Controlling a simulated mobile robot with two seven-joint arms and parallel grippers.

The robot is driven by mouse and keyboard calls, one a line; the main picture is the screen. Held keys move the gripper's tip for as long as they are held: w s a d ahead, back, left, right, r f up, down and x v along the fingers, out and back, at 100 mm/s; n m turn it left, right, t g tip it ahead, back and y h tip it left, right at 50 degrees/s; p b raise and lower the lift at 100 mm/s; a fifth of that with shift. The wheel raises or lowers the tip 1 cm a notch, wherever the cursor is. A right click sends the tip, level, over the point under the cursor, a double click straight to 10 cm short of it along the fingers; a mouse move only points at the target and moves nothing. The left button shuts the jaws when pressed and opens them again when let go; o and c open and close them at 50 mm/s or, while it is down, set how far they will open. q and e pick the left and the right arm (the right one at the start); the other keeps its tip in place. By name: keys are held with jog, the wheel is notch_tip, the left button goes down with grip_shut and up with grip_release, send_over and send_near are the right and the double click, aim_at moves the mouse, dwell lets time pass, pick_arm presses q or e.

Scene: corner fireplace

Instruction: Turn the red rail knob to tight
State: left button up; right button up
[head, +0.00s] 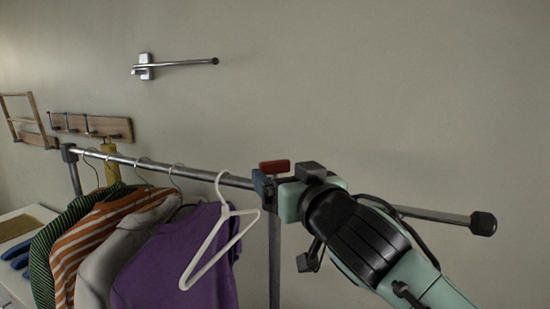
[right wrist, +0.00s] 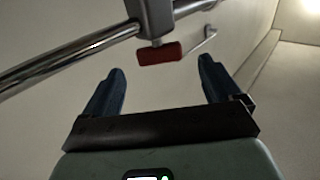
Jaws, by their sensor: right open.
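The red rail knob (head: 274,167) is a short red bar on top of the rail joint, above the upright post (head: 274,250). In the right wrist view the red knob (right wrist: 159,53) sits under the grey joint block, beyond and between my two fingertips. My right gripper (head: 262,182) is at the joint in the head view, partly hidden by its own wrist. In the right wrist view the right gripper (right wrist: 161,75) is open, with a dark blue finger on each side and nothing between them. A gap shows between the fingers and the knob. My left gripper is not in view.
The metal clothes rail (head: 235,181) runs across, with a black end cap (head: 483,224) at right. A white hanger (head: 215,240), a purple shirt (head: 180,265) and other clothes hang left of the joint. A wall bracket (head: 147,66) and hook board (head: 95,125) are behind.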

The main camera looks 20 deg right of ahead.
aim_at(277, 167)
jog(key=w, duration=0.2)
jog(key=w+p, duration=0.1)
jog(key=w, duration=0.2)
jog(key=shift+w+d+r+p, duration=0.15)
jog(key=shift+w+d+p, duration=0.05)
jog(key=shift+w+p, duration=0.1)
jog(key=shift+w, duration=0.35)
jog(key=shift+s, duration=0.1)
jog(key=shift+c, duration=0.6)
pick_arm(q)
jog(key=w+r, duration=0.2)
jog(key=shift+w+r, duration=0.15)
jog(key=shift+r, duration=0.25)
pick_arm(e)
jog(key=c, duration=0.8)
